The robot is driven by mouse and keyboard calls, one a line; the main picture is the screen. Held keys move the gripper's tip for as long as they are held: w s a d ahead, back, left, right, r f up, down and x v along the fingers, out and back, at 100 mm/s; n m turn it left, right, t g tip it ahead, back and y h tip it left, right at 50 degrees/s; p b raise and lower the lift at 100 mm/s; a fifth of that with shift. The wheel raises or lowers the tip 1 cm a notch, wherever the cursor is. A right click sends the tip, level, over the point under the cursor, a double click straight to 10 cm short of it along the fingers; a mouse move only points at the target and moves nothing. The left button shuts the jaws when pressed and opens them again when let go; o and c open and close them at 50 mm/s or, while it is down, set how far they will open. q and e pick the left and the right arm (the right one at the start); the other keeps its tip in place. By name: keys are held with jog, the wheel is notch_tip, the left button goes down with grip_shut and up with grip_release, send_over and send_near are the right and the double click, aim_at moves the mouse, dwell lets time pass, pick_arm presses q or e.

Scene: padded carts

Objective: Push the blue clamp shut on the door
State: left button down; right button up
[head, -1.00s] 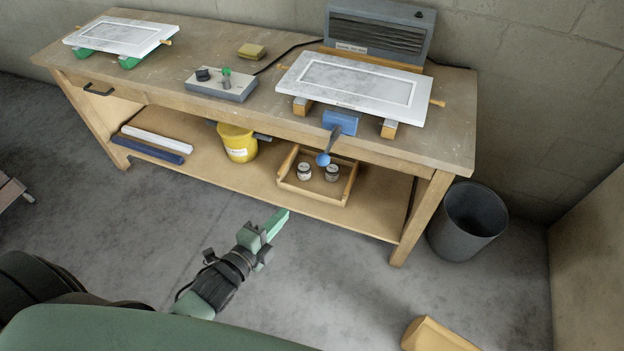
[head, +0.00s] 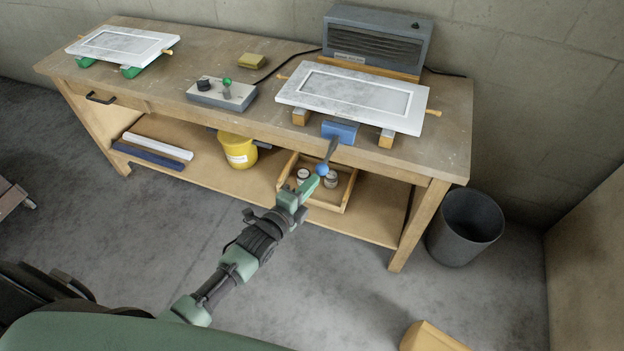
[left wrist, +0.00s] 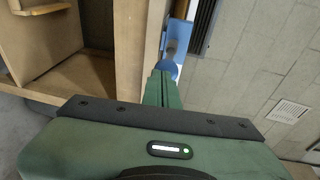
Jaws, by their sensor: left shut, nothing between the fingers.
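The blue clamp (head: 340,131) sits at the bench's front edge below the right white door panel (head: 352,97). Its lever hangs down and ends in a blue ball knob (head: 322,170). My left gripper (head: 308,186) is shut and empty, with its green fingertips right by the knob; I cannot tell whether they touch it. In the left wrist view the shut fingers (left wrist: 162,88) point at the knob (left wrist: 168,70), with the clamp body (left wrist: 178,32) beyond it. My right gripper is not in view.
The wooden bench (head: 225,55) has a lower shelf with a wooden tray (head: 346,192) behind my gripper and a yellow bucket (head: 238,150). A grey heater (head: 376,38) stands at the back. A dark bin (head: 465,228) stands at the right.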

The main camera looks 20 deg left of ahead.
aim_at(321, 164)
pick_arm(q)
jog(key=shift+w, duration=0.2)
jog(key=b+x, duration=0.1)
jog(key=x, duration=0.1)
jog(key=b+x, duration=0.1)
jog(key=x, duration=0.1)
jog(key=a+b+x, duration=0.1)
jog(key=x, duration=0.2)
jog(key=shift+w+a+r+b, duration=0.15)
jog(key=shift+r+b, duration=0.2)
jog(key=shift+w+r, duration=0.2)
jog(key=shift+f, duration=0.15)
